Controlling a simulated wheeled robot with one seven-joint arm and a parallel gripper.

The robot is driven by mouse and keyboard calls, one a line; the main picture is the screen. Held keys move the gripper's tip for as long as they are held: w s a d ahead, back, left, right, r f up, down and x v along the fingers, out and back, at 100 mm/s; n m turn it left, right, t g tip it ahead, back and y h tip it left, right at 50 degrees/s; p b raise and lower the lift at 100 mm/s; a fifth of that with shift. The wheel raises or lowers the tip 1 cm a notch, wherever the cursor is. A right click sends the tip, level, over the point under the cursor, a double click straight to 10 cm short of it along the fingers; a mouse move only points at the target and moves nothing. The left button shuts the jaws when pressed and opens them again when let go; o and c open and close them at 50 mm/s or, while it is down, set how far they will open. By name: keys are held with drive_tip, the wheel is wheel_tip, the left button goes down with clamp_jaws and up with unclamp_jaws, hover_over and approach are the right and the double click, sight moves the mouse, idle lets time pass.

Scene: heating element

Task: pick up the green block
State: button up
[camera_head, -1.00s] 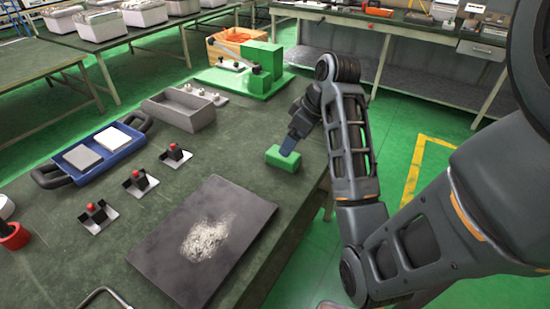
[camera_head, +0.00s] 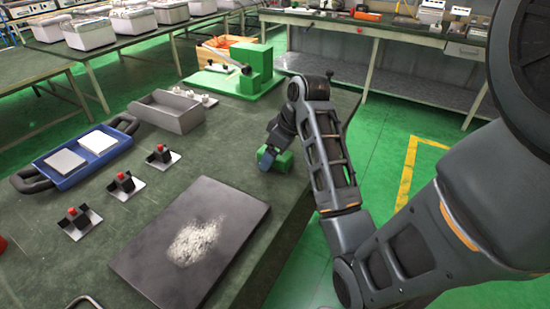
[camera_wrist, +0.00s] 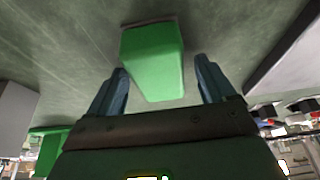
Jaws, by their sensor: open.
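The green block (camera_head: 284,163) lies on the dark green table near its right edge in the head view. In the wrist view the green block (camera_wrist: 153,62) is just ahead of and partly between my two blue fingers, with a gap to each side. My gripper (camera_wrist: 162,82) is open and empty. In the head view my gripper (camera_head: 268,157) is at the block and hides part of it. Whether a finger touches the block cannot be told.
A dark slab (camera_head: 150,255) with pale powder lies in front. A grey tray (camera_head: 172,118), a blue tray (camera_head: 62,181) and several small red-topped parts stand to the left. A green fixture (camera_head: 262,62) stands behind. Bare tabletop surrounds the block.

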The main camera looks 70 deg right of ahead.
drive_tip(key=shift+f, duration=0.2)
idle(0.6)
drive_tip(key=shift+c, duration=0.4)
drive_tip(key=c, duration=1)
